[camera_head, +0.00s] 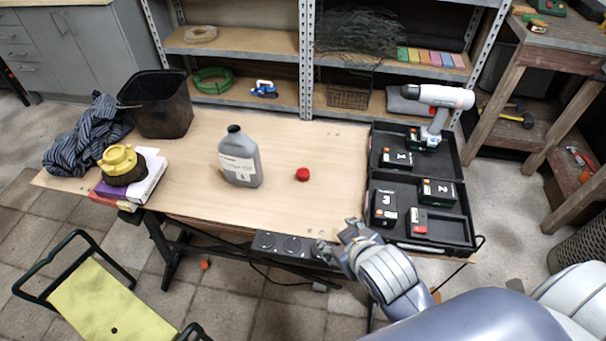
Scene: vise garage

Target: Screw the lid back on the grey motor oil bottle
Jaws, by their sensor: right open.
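The grey motor oil bottle (240,160) stands upright on the wooden table, left of the middle. It has a white label and a dark neck. A red lid (303,174) lies on the table to the right of the bottle, apart from it. My right gripper (337,240) is at the table's front edge, below and to the right of the red lid. It is open and appears empty, and touches neither the lid nor the bottle. My left gripper is not in view.
A black tool case (464,207) with battery packs and a drill (438,105) takes up the table's right end. A black bin (157,104), striped cloth (87,138) and yellow-topped item (121,164) are at the left. The table (280,215) around the bottle and lid is clear.

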